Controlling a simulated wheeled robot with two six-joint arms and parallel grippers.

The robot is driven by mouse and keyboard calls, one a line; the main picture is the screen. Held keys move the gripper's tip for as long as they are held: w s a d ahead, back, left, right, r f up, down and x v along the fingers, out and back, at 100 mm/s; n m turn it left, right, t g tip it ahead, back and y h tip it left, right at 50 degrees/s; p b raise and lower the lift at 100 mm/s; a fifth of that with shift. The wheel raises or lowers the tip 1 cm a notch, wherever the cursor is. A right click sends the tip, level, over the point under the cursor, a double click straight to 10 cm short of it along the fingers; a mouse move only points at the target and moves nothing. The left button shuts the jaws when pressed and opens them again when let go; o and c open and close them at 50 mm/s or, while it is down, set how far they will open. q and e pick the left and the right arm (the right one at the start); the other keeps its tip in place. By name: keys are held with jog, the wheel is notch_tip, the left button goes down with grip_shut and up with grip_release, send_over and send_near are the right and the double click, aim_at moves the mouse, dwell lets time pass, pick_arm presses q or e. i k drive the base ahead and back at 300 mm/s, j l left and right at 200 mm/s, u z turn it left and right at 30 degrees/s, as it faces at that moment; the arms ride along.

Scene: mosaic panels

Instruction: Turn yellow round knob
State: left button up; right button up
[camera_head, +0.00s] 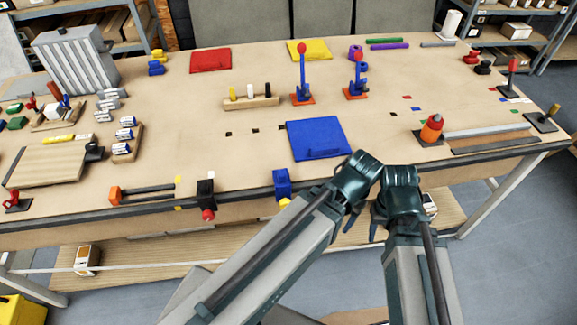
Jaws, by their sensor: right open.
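The yellow round knob (284,203) sits low on the front of a blue block (282,183) at the near edge of the workbench. My right gripper (361,227) shows only in part, below my arm joints and in front of the bench edge. Its dark fingers are apart, and I see nothing between them. It is to the right of the yellow knob and apart from it. The rest of the right gripper is hidden by my arm links. I cannot make out my left gripper.
A red knob (208,215) hangs on a black block (205,193) left of the blue block. A blue panel (319,137) lies behind my arm joints. Blue levers, an orange-red knob (432,128) and several small parts stand on the workbench (230,165).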

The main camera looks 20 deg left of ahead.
aim_at(284, 201)
jog(key=u, duration=0.9)
